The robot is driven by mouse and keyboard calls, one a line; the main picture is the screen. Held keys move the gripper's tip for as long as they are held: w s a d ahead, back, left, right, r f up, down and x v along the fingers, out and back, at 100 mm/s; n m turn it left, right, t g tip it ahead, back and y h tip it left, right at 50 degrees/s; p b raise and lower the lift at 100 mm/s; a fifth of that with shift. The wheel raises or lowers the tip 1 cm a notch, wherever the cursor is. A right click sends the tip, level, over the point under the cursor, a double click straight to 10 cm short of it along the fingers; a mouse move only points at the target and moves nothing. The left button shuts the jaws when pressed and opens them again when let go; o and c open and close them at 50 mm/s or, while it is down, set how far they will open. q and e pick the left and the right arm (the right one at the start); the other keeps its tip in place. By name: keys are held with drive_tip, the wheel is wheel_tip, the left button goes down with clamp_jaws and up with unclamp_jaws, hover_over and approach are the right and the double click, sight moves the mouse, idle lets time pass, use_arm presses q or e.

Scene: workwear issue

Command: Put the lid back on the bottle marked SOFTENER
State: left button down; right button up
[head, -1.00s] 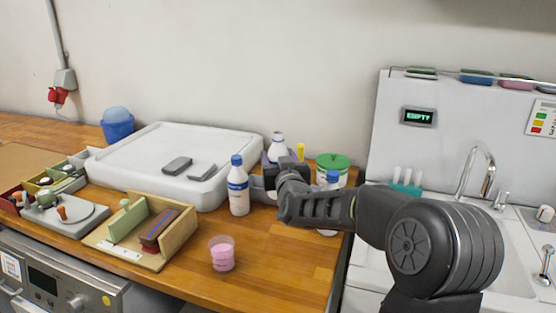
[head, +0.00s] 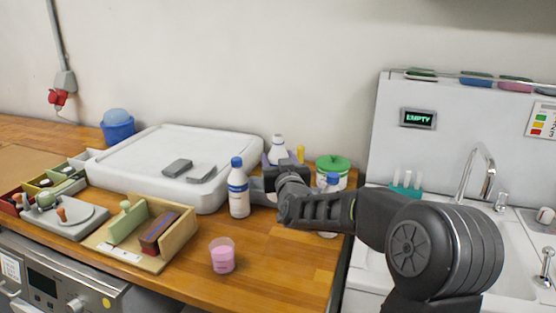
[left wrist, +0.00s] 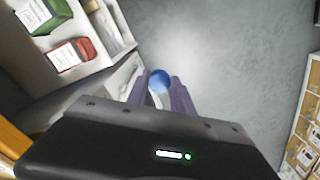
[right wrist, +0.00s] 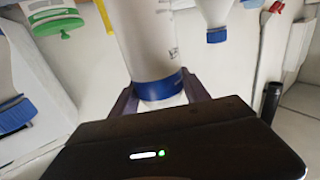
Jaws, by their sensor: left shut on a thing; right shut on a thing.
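An open white bottle (head: 278,151), with no blue lid on its neck, stands upright on the worktop behind my right gripper (head: 278,163). In the right wrist view, which is upside down, the right gripper (right wrist: 158,97) is shut on this bottle (right wrist: 145,40), around its blue band. I cannot read a SOFTENER mark. My left gripper (left wrist: 160,85) shows only in the left wrist view, shut on a round blue lid (left wrist: 160,78) above grey floor. Its arm is outside the head view.
Blue-capped bottles stand left (head: 238,190) and right (head: 332,181) of the right gripper. A green-lidded tub (head: 333,163) is behind, a pink cup (head: 222,256) in front. A white tray (head: 150,150) and wooden holder (head: 180,240) fill the left. The front right worktop is clear.

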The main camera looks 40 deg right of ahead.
clamp_jaws()
drive_tip(key=shift+r, duration=0.15)
